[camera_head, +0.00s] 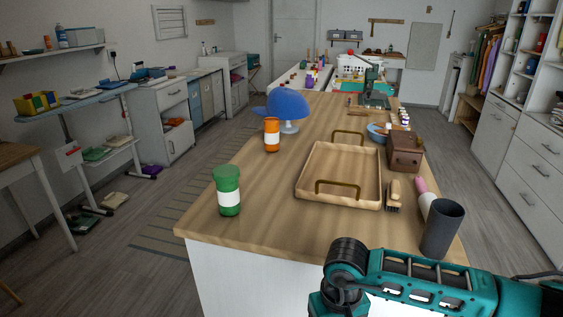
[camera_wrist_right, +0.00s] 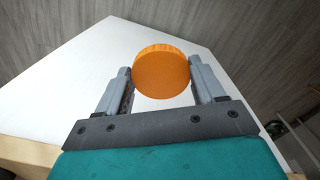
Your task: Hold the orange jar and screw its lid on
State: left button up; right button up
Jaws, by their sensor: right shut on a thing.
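The orange jar (camera_head: 271,135) stands upright on the wooden counter, left of the tray, with a white label band. Its top is too small to make out clearly. In the right wrist view my right gripper (camera_wrist_right: 160,80) is shut on a round, flat-faced orange lid (camera_wrist_right: 161,73), with one finger on each side of it. The lid is held over a white surface, away from the jar. In the head view only my right arm shows, at the bottom right. My left gripper is not in view.
A green jar (camera_head: 228,191) stands near the counter's (camera_head: 262,212) left front edge. A wooden tray (camera_head: 311,181) with handles fills the middle. A brush (camera_head: 394,195), a dark cup (camera_head: 442,229) and a brown box (camera_head: 405,151) line the right. A blue cap (camera_head: 288,104) stands behind the orange jar.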

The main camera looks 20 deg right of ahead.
aim_at(271, 124)
jog(key=z, duration=2.3)
jog(key=k+j+z, duration=0.1)
jog(key=j+z, duration=0.3)
jog(key=k+j+z, duration=0.15)
jog(key=j+z, duration=0.25)
jog(key=k+j+z, duration=0.15)
jog(key=z, duration=0.2)
jog(key=k+j+z, duration=0.25)
jog(key=z, duration=0.15)
jog(key=k+j+z, duration=0.25)
jog(key=k+z, duration=0.25)
jog(key=k, duration=0.2)
jog(key=k+j, duration=0.15)
jog(key=k, duration=0.6)
jog(key=k+j+u, duration=0.3)
jog(key=k+j, duration=0.2)
jog(key=j, duration=0.1)
